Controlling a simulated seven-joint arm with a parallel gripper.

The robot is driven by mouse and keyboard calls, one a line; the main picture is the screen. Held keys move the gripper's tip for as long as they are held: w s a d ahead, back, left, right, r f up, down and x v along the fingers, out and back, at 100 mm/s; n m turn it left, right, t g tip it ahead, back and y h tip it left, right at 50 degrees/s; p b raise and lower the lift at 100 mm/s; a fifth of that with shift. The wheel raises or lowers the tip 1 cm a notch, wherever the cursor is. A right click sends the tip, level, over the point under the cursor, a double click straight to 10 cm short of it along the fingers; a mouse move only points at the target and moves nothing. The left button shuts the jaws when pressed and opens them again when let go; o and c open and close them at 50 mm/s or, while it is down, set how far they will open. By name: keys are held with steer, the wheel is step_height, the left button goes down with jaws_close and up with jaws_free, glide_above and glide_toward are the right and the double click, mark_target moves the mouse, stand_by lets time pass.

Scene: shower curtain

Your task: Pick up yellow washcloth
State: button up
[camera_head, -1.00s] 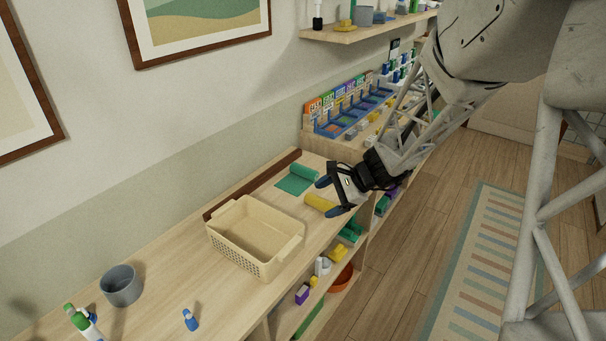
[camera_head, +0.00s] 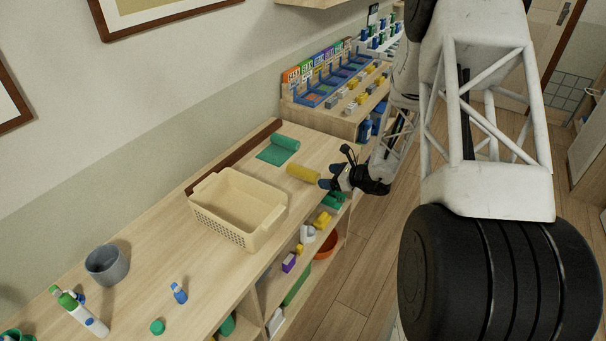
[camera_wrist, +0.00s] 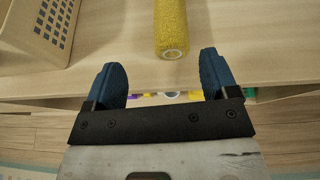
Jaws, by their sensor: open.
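The yellow washcloth (camera_head: 303,173) is a rolled cylinder lying on the wooden counter, to the right of the beige basket. In the wrist view the yellow roll (camera_wrist: 171,28) lies ahead of the fingers, its near end facing me close to the counter's front edge. My gripper (camera_head: 330,176) is just right of the roll's near end, at the counter edge. In the wrist view my gripper (camera_wrist: 163,78) has its two blue fingers wide apart with nothing between them. The roll's end is beyond the fingertips, nearer the right finger.
A beige basket (camera_head: 203,210) stands left of the roll. A green, partly unrolled cloth (camera_head: 279,150) lies behind it. Below the counter is an open shelf with several items.

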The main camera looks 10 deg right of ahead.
mark_target(318, 177)
steer(key=shift+w+d+f+m, duration=0.3)
steer(key=shift+d+f+m, duration=0.15)
steer(key=shift+f, duration=0.25)
steer(key=shift+a, duration=0.1)
steer(key=shift+x, duration=1.2)
steer(key=shift+w+f, duration=0.1)
steer(key=shift+x, duration=2.5)
steer(key=shift+w, duration=0.1)
steer(key=shift+c, duration=0.3)
steer(key=c, duration=1)
